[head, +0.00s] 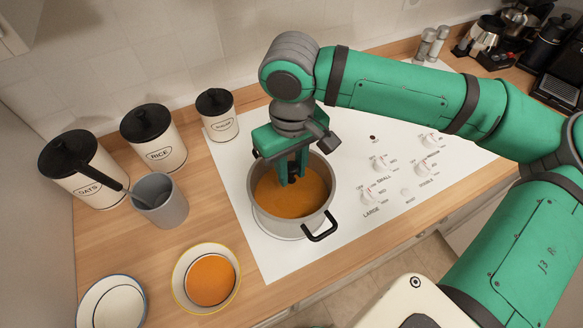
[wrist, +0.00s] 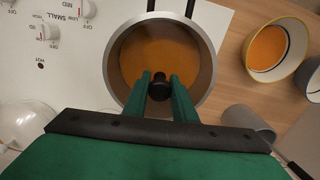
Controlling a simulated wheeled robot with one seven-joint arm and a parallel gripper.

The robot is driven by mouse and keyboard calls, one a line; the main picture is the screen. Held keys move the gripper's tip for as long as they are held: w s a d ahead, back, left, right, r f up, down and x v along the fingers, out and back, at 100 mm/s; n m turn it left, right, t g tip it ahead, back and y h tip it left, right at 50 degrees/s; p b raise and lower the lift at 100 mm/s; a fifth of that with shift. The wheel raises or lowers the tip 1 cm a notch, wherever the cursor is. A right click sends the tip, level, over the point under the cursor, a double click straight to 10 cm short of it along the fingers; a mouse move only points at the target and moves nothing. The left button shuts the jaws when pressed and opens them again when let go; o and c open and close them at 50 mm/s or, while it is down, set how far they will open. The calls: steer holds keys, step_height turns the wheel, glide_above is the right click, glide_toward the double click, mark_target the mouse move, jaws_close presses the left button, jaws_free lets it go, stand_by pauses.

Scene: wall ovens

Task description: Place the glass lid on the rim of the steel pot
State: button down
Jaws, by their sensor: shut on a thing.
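The steel pot (head: 259,222) stands on the white cooktop with orange soup showing inside its rim. It also shows in the wrist view (wrist: 207,65). My gripper (head: 291,178) points down over the middle of the pot. In the wrist view my gripper (wrist: 159,87) is shut on a small black knob, the knob of the glass lid (wrist: 159,90). The clear glass itself can hardly be made out against the soup. I cannot tell whether its edge touches the pot rim.
A grey cup (head: 165,207) with a black-handled utensil, a soup bowl (head: 180,290) and a pale bowl (head: 90,310) stand left of the pot. Canisters (head: 155,140) line the wall. Control knobs (head: 380,163) lie to the right.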

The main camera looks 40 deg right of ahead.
mark_target(292, 166)
steer(key=shift+f, duration=0.1)
steer(key=c, duration=1.5)
jaws_free()
steer(key=shift+o, duration=0.2)
step_height(292, 166, up, 12)
